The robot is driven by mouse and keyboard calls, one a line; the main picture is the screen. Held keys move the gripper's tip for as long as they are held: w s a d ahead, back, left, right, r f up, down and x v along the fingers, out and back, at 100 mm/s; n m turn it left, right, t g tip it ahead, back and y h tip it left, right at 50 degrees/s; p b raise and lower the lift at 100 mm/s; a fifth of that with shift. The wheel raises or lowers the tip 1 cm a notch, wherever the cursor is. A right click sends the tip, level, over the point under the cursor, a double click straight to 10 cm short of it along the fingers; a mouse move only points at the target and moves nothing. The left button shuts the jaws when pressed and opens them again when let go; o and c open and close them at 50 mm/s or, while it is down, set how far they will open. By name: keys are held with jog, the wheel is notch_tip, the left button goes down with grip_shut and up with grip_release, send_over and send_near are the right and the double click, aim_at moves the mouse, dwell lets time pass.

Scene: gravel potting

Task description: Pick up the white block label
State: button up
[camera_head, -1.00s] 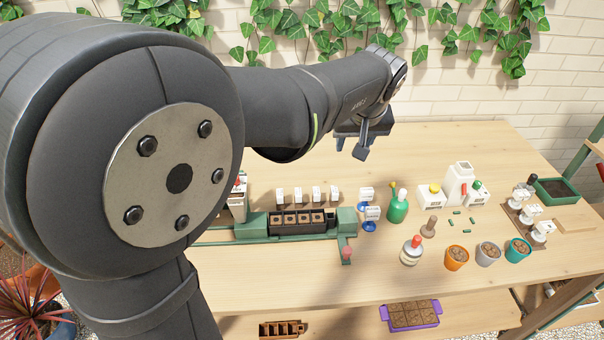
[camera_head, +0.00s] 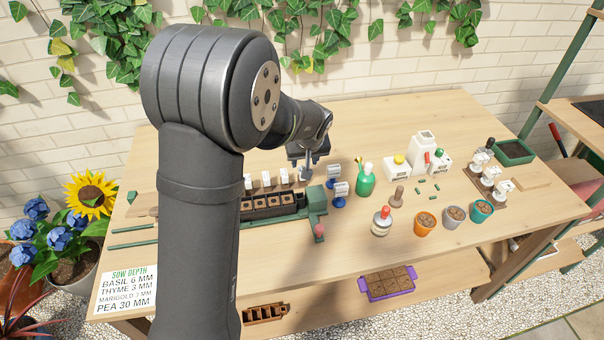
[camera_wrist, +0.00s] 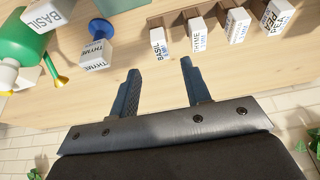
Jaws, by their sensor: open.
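Several white block labels stand in a row behind the dark seed tray. In the wrist view they are a BASIL block (camera_wrist: 158,44), a THYME block (camera_wrist: 197,34), a third block (camera_wrist: 237,25) with small unclear print, and a PEA block (camera_wrist: 276,18). In the head view the row runs left from its right-end block (camera_head: 298,174). My gripper (camera_wrist: 160,70) is open and empty, its fingertips apart, with the BASIL block beyond the gap between them. In the head view my gripper (camera_head: 307,172) is at the right end of the row; contact is unclear.
The seed tray (camera_head: 266,212) is in front of the labels. Cups (camera_head: 425,224) and dispensers (camera_head: 423,150) are farther right. Table behind the labels is clear.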

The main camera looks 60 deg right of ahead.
jog(key=shift+x, duration=3.05)
jog(key=shift+a, duration=0.15)
grip_shut()
